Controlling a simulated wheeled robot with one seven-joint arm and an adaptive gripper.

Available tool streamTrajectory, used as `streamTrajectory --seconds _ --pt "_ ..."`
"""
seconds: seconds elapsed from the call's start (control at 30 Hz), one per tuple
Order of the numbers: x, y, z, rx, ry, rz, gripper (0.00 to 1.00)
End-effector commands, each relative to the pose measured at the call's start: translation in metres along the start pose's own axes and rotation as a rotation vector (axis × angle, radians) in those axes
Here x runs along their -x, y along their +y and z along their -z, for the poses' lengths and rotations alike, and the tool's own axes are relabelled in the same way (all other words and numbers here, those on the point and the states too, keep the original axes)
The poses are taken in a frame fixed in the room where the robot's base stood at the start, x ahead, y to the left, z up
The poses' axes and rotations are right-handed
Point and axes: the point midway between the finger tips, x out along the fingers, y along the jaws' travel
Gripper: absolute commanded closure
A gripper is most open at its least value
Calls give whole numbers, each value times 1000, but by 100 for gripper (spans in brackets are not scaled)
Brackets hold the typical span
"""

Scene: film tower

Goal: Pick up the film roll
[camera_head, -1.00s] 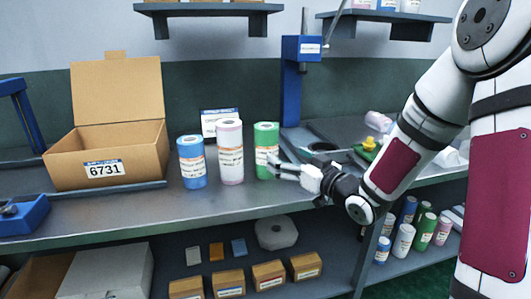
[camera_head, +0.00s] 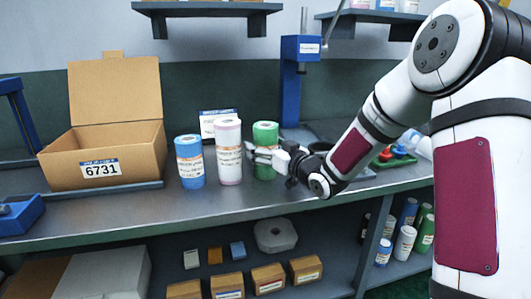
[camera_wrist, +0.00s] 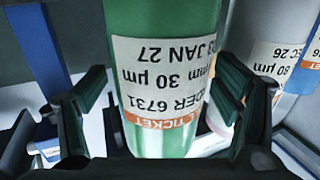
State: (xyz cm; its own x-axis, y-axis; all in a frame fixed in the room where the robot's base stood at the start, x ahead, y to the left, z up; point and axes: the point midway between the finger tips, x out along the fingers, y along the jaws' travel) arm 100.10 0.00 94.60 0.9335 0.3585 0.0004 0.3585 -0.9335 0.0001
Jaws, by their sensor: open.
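The green film roll (camera_head: 264,137) stands upright on the bench, at the right end of a row of three rolls. My gripper (camera_head: 262,156) is beside it, coming from the right and front. In the wrist view the green roll (camera_wrist: 150,90) stands between the two open fingers (camera_wrist: 162,95), which lie on either side of it with no clear grip on it. Its label reads upside down there, with "6731", "30 µm" and "JAN 27". The blue roll (camera_head: 190,170) and the taller pink roll (camera_head: 228,160) stand to its left.
An open cardboard box (camera_head: 105,165) marked 6731 stands left on the bench (camera_head: 230,203). A small white sign (camera_head: 211,121) is behind the rolls, and a blue post (camera_head: 290,95) rises behind right. Several more rolls (camera_head: 404,240) stand on the lower shelf.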

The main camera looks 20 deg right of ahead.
Motion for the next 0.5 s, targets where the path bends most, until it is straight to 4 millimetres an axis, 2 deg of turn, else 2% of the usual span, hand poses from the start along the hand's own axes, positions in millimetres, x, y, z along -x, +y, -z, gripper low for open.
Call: streamTrajectory --seconds 0.1,0.13,0.43,0.5 --pt "0 0 0 0 0 0 17" --pt "0 0 0 0 0 0 22" --pt "0 0 0 0 0 0 89" --pt "0 0 1 1 3 0 89"
